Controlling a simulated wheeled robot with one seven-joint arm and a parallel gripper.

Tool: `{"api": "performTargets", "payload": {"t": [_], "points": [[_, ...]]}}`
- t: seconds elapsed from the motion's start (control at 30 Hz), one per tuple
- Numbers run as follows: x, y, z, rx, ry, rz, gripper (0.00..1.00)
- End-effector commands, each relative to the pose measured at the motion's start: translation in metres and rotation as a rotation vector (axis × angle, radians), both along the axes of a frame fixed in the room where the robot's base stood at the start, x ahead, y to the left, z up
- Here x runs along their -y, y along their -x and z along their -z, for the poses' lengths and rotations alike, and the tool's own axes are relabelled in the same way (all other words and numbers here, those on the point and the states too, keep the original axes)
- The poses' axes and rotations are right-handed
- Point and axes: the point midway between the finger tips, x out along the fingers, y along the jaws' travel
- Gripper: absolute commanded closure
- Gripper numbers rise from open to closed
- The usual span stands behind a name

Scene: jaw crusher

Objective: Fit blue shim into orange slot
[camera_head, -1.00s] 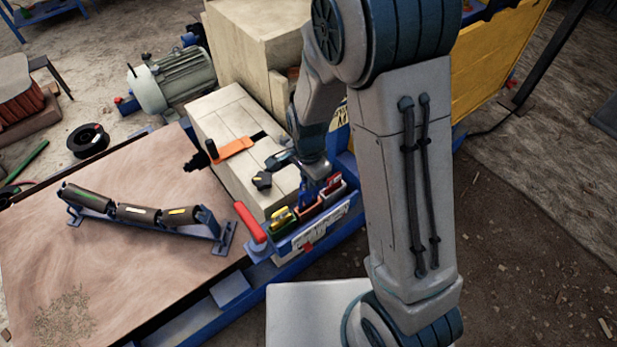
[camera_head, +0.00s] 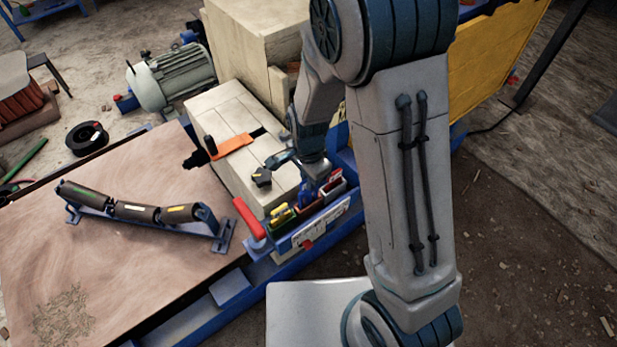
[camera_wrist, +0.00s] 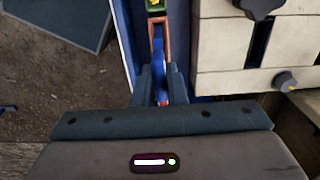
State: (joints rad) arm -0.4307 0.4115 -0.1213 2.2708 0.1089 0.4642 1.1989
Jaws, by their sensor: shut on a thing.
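The blue shim (camera_wrist: 159,46) is narrow and upright, held between the fingers of my gripper (camera_wrist: 160,78) in the wrist view. My gripper is shut on it. The orange slot (camera_wrist: 168,33) shows around the shim's far part, but I cannot tell how deep the shim sits. In the head view, my gripper (camera_head: 311,181) is over the row of slots, and a bit of the blue shim (camera_head: 305,196) shows below it. The orange slot (camera_head: 311,211) is the middle one of the row and is partly hidden.
A green slot with yellow pieces (camera_head: 281,213) is left of the orange one, and a red-edged slot (camera_head: 334,185) is right. A red handle (camera_head: 249,219) stands at the row's left end. The cream machine block (camera_head: 231,127) is just behind.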

Motion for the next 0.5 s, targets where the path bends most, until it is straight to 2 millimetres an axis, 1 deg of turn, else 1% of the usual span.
{"api": "performTargets", "payload": {"t": [0.5], "points": [[0.0,0.0,0.017,0.0,0.0,0.0,1.0]]}}
